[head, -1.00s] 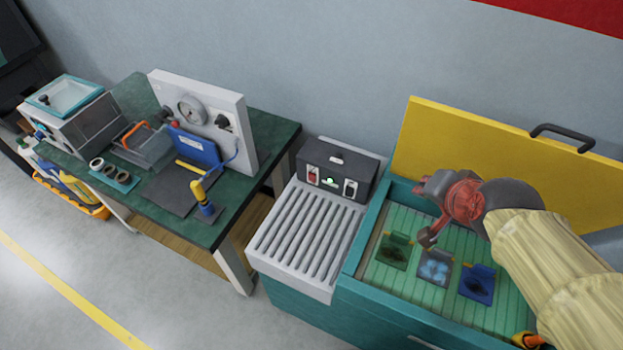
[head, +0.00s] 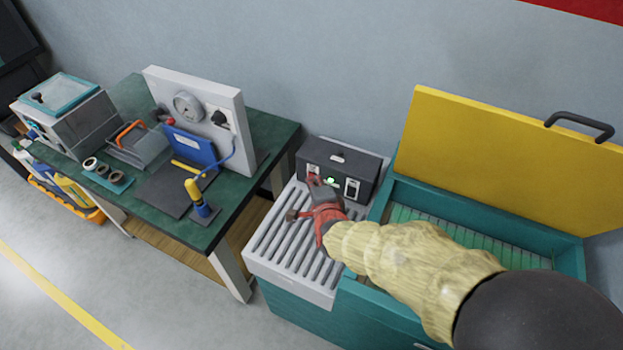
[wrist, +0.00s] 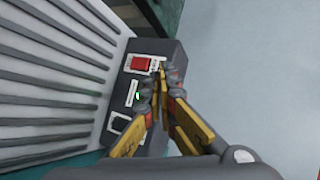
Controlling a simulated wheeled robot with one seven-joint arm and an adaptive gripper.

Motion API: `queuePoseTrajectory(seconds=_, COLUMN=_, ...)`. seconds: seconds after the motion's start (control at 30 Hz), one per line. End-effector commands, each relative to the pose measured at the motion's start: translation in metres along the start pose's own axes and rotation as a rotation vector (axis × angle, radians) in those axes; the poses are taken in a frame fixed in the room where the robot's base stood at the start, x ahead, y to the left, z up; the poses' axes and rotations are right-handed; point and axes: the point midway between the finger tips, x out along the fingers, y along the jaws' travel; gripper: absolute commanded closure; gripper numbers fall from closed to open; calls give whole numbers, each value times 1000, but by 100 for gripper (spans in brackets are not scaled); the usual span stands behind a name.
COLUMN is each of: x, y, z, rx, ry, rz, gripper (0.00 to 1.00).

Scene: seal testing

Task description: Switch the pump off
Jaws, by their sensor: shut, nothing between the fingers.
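A dark control box (head: 340,166) stands at the back of the ribbed grey drainer. I cannot read which switch is the pump's. My gripper (wrist: 158,72) is shut and empty, its fingertips just beside the red switch in the wrist view. I cannot tell whether they touch it. In the head view my gripper (head: 317,183) is in front of the box and largely hides the red switch.
The ribbed drainer (head: 275,248) lies below my gripper. The teal tank (head: 545,258) with its raised yellow lid (head: 500,165) is to the right. A green bench (head: 270,130) with a gauge panel (head: 225,100) stands to the left, with a gap between.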

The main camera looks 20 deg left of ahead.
Motion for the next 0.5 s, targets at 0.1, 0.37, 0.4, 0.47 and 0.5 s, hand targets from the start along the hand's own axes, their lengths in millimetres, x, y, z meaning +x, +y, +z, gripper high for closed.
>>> queuePoseTrajectory(seconds=0.1, x=18, y=33, z=29, rx=81, ry=-14, rz=-38, gripper=100)
queuePoseTrajectory(seconds=0.37, x=33, y=77, z=66, rx=219, ry=-34, rz=-110, gripper=100)
queuePoseTrajectory(seconds=0.4, x=34, y=80, z=69, rx=229, ry=-36, rz=-116, gripper=100)
queuePoseTrajectory(seconds=0.47, x=34, y=84, z=72, rx=242, ry=-38, rz=-124, gripper=100)
queuePoseTrajectory(seconds=0.5, x=34, y=86, z=73, rx=248, ry=-39, rz=-127, gripper=100)
